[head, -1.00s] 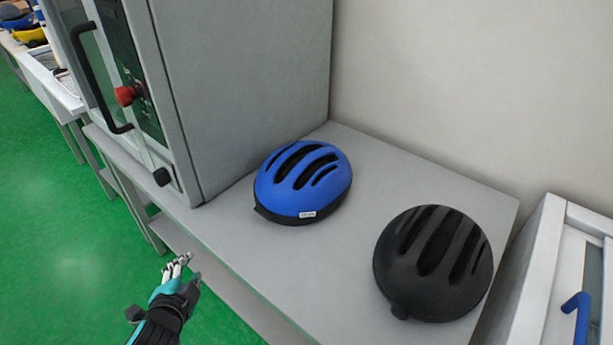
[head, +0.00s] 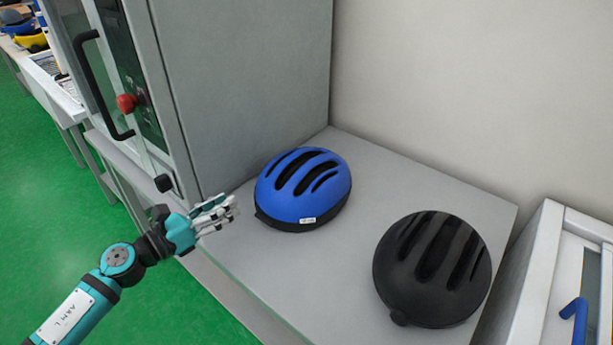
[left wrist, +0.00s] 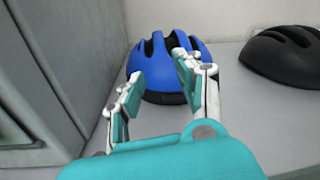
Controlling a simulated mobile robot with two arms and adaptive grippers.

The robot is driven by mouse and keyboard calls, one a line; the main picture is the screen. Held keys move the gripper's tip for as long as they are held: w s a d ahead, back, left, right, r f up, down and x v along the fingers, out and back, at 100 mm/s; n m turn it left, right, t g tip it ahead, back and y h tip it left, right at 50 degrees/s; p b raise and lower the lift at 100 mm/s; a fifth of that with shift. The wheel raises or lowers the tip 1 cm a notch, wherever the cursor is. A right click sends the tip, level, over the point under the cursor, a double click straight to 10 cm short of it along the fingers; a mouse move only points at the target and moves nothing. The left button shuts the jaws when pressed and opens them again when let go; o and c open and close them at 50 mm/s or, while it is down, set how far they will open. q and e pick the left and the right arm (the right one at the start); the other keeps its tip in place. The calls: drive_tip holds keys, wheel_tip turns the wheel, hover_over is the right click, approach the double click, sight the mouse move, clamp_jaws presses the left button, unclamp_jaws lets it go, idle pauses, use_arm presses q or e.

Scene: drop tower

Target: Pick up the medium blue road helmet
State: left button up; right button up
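The blue road helmet (head: 303,187) has dark vent slots, a black lower rim and a small white label. It rests on the grey bench top beside the large grey cabinet. My left gripper (head: 228,212) is to the left of the helmet, apart from it, at the bench's front edge. In the left wrist view the blue helmet (left wrist: 168,60) shows ahead, partly hidden behind the fingers. The left gripper (left wrist: 157,85) is open, with nothing between its fingers. My right gripper is not in view.
A black helmet (head: 433,268) sits on the bench (head: 385,180) to the right of the blue one. The grey cabinet (head: 235,85) with a red knob (head: 126,103) stands on the left. A wall is behind. A white unit with a blue handle (head: 577,315) is at the right.

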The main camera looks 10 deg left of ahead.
use_arm(q)
drive_tip(key=p, duration=0.2)
approach(276, 171)
drive_tip(key=x, duration=0.3)
drive_tip(key=shift+w+d+f, duration=0.1)
drive_tip(key=shift+w+d, duration=0.1)
drive_tip(key=shift+d, duration=0.05)
drive_tip(key=p+x, duration=0.1)
drive_tip(key=x, duration=0.4)
drive_tip(key=shift+a, duration=0.1)
drive_tip(key=shift+w, duration=0.25)
drive_tip(key=shift+c, duration=0.4)
clamp_jaws()
